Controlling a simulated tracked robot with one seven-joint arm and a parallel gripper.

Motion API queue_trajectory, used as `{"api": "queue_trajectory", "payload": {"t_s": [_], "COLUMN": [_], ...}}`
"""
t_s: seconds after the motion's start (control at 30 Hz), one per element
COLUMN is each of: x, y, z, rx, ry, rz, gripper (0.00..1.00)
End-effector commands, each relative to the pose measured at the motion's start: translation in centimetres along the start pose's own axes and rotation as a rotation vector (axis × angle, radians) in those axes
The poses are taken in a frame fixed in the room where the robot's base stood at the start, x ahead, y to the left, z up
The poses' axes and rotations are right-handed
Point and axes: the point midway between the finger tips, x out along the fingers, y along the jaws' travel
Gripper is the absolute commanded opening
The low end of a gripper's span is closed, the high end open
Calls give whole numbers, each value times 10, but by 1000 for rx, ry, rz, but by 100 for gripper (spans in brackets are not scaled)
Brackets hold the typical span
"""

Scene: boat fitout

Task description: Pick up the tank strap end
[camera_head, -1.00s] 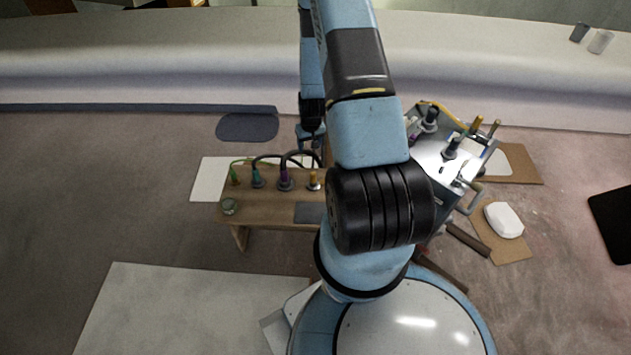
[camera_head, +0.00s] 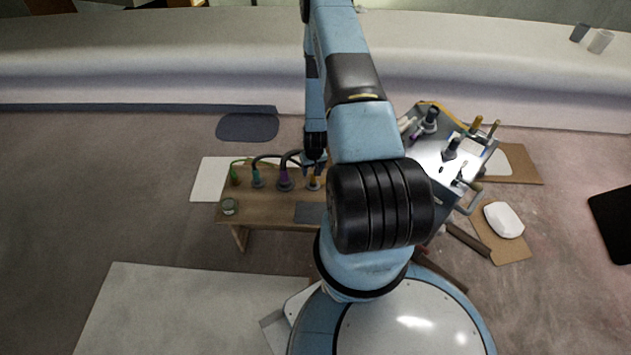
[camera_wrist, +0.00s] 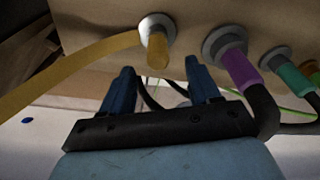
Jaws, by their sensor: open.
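The tank strap end (camera_wrist: 157,52) is an orange-yellow stub seated in a round grey mount on the wooden bench, with a flat yellow strap (camera_wrist: 75,68) running off to the left in the wrist view. In the head view the orange end (camera_head: 314,184) is at the right of the row of fittings, partly hidden by my arm. My gripper (camera_wrist: 161,82) is open, its two blue fingers pointing towards the bench. The stub shows beyond and between the fingertips, apart from them. In the head view my gripper (camera_head: 314,163) is just above that end, largely hidden.
A grey metal tool tray (camera_head: 428,150) stands to the right.

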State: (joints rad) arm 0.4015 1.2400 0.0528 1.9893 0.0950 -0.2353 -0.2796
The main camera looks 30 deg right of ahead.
Motion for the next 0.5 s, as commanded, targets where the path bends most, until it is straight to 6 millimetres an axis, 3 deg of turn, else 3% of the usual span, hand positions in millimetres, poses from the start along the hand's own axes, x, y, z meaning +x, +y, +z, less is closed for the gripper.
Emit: {"api": "queue_trajectory", "payload": {"t_s": [0.27,0.5], "x": [14,44], "y": [0,1], "z": [4,10], "rx": [0,1], "ry": [-1,0], "rz": [0,0], "gripper": [61,61]}}
